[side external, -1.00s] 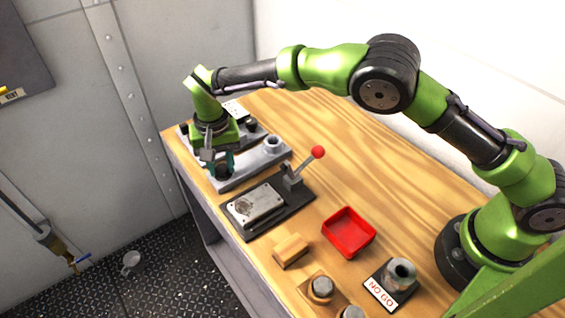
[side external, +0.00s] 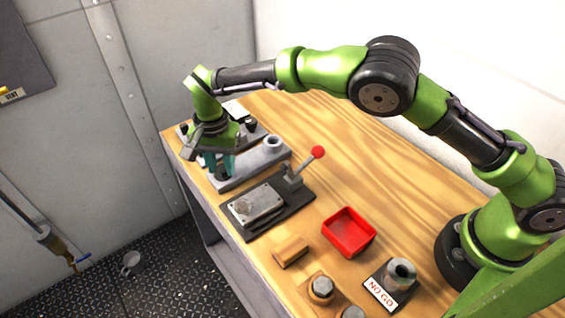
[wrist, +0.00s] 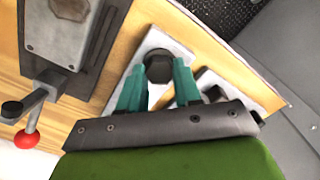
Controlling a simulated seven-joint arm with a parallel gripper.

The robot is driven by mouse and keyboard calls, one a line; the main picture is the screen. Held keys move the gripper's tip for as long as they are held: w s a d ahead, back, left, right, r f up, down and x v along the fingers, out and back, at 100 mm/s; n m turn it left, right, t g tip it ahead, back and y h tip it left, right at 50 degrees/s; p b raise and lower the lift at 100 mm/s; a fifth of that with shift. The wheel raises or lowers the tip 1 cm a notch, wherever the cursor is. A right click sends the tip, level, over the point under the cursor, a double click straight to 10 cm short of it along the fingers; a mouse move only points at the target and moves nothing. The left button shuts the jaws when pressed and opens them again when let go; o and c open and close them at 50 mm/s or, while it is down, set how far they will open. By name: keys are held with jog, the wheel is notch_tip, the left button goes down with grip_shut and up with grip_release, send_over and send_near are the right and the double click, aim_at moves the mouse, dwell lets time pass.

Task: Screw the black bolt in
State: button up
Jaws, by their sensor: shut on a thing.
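The black bolt (wrist: 159,67) shows its dark head between the teal fingertips of my gripper (wrist: 160,78) in the wrist view. In the side external view my gripper (side external: 221,168) points down at the near left end of a grey metal block (side external: 250,167), shut on the bolt, which the fingers mostly hide. The block's pale top also shows around the bolt in the wrist view (wrist: 153,40). How deep the bolt sits in the block I cannot tell. A raised round silver collar (side external: 272,143) stands at the block's other end.
A dark fixture (side external: 234,226) with a metal plate and a red-knobbed lever (side external: 317,152) stands close beside the block. A red tray (side external: 348,250), a wooden block (side external: 290,251) and a NO GO gauge (side external: 400,270) stand nearer. Bare wood lies behind the lever.

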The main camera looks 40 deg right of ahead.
aim_at(222, 168)
jog(key=shift+r, duration=0.25)
jog(key=o, duration=1)
jog(key=shift+f, duration=0.15)
jog(key=shift+o, duration=0.2)
notch_tip(222, 168, up, 17)
